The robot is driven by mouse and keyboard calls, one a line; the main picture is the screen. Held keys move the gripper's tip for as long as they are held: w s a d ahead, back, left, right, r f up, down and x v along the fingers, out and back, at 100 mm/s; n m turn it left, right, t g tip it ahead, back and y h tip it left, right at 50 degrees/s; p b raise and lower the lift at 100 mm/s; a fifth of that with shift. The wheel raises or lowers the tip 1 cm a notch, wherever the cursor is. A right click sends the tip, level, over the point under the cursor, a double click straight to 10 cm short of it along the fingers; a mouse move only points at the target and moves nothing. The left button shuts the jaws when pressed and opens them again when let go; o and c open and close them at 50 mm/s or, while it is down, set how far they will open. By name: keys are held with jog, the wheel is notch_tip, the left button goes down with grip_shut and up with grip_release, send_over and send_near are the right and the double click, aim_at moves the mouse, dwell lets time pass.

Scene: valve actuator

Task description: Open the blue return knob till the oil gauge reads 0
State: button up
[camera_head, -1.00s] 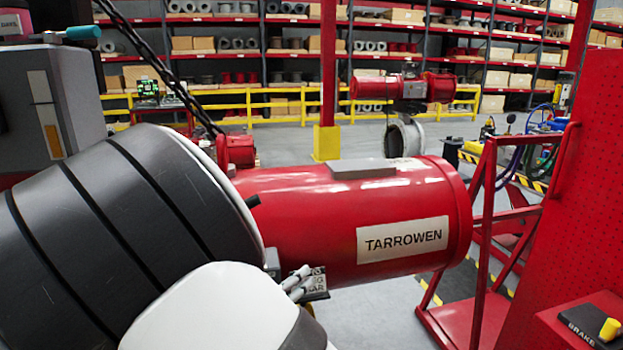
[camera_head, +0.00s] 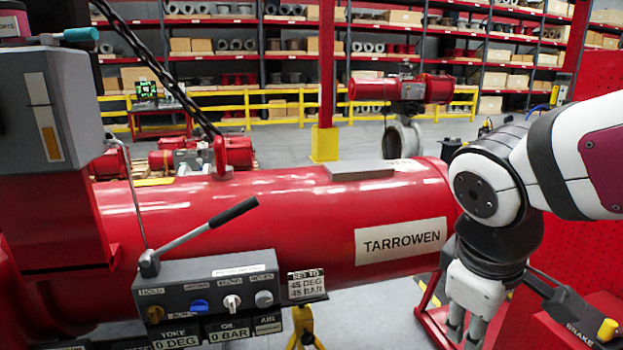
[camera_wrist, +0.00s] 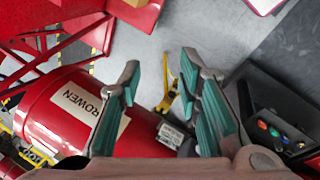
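The blue return knob (camera_head: 199,307) is on the front of a grey control box (camera_head: 215,280), between a brown-gold knob (camera_head: 155,314) and a white knob (camera_head: 232,303). Its label is too small to read surely. Below, the oil gauge plate (camera_head: 229,334) reads "0 BAR", and the yoke plate (camera_head: 177,341) reads "0 DEG". My gripper (camera_head: 467,335) points down at the right, well apart from the box. In the wrist view my gripper (camera_wrist: 159,62) is open, with nothing between its fingers.
A lever with a black grip (camera_head: 234,212) rises from the box. A placard (camera_head: 306,284) reads "45 DEG 45 BAR". The red TARROWEN cylinder (camera_head: 300,215) lies behind. A brake box with a yellow knob (camera_head: 608,329) stands at the lower right. Grey floor (camera_wrist: 205,30) shows in the wrist view.

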jog(key=s+a+r+m+t+y, duration=0.2)
jog(key=s+r+m, duration=0.1)
jog(key=s+m, duration=0.4)
jog(key=shift+r+m+y, duration=0.2)
jog(key=shift+m+y, duration=0.1)
jog(key=shift+y, duration=0.1)
dwell(1.6)
